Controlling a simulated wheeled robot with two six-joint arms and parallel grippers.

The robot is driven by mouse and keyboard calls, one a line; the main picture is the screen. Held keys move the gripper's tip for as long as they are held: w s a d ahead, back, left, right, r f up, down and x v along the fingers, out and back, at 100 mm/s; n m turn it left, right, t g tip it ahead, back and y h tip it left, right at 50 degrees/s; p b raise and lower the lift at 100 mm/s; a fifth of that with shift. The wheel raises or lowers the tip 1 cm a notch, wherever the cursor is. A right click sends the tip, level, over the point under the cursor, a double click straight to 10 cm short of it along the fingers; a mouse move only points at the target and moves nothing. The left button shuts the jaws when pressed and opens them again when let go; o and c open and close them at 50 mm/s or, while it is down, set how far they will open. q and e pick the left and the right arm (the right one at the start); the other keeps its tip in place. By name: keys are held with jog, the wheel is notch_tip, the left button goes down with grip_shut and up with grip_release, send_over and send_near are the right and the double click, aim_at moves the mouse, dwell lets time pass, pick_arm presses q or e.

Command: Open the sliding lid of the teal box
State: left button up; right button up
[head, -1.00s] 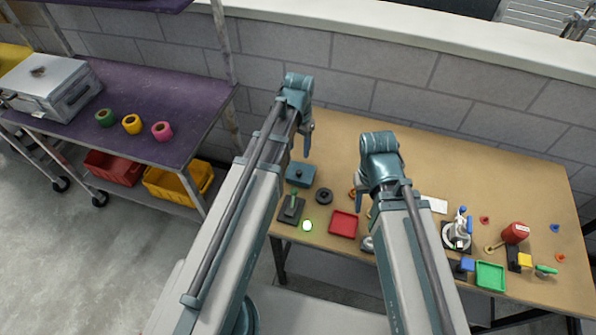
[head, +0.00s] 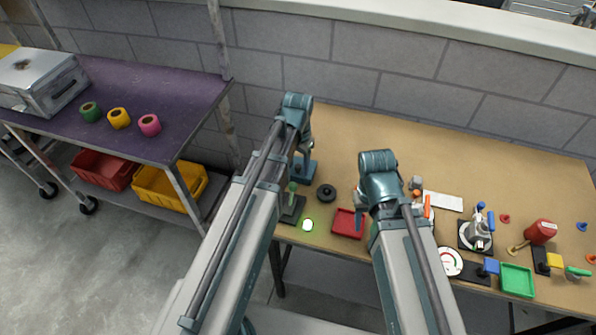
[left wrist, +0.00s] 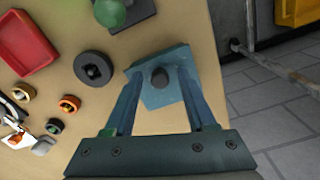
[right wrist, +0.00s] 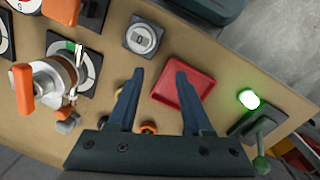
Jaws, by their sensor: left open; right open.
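The teal box (head: 307,172) sits at the left end of the wooden table, partly hidden by my left arm. In the left wrist view, the box (left wrist: 159,94) shows a dark round knob (left wrist: 160,77) on its lid. The lid looks closed, though the fingers cover part of it. My left gripper (left wrist: 160,72) is open, with one finger on each side of the knob; I cannot tell whether they touch it. My right gripper (right wrist: 159,74) is open and empty above the table, near the red tray (right wrist: 184,92).
A black round piece (head: 326,193), a green-knobbed lever (head: 293,200) and a lit green button (head: 308,225) are near the box. A gauge (head: 449,262), a clamp device (head: 478,232) and a green tray (head: 517,281) stand at right. The back of the table is clear.

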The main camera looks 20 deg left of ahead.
pick_arm(q)
jog(key=shift+f, duration=0.15)
jog(key=shift+c, duration=0.3)
grip_shut()
dwell(1.1)
